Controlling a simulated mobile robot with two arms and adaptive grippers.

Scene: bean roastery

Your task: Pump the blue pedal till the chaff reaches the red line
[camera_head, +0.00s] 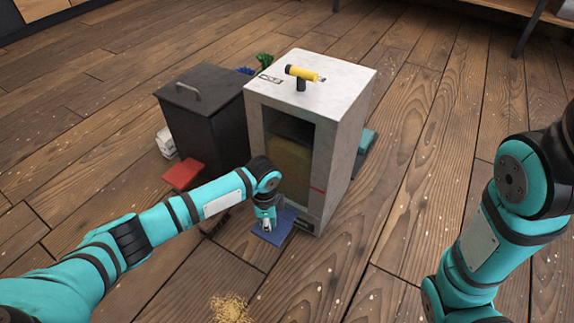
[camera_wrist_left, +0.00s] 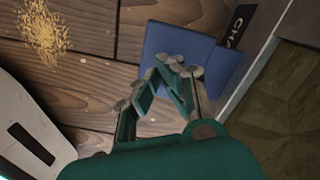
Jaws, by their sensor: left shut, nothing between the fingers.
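The blue pedal (camera_head: 268,236) sticks out low at the front of a white cabinet (camera_head: 340,85). It also shows in the left wrist view (camera_wrist_left: 165,42), beside a dark label. My left gripper (camera_head: 266,222) is shut and empty, with its fingertips (camera_wrist_left: 180,72) over the pedal; I cannot tell whether they touch it. Yellowish-brown chaff (camera_head: 288,160) shows behind the cabinet's front window. A short red line (camera_head: 317,189) shows at the window's right side, lower in the picture than the chaff's top edge. My right gripper is out of view.
A black lidded bin (camera_head: 200,115) stands left of the cabinet, with a red pedal (camera_head: 183,174) in front. A yellow-handled tool (camera_head: 303,73) is on the cabinet top. Loose chaff (camera_head: 230,308) lies on the wooden floor. The floor right of the cabinet is mostly clear.

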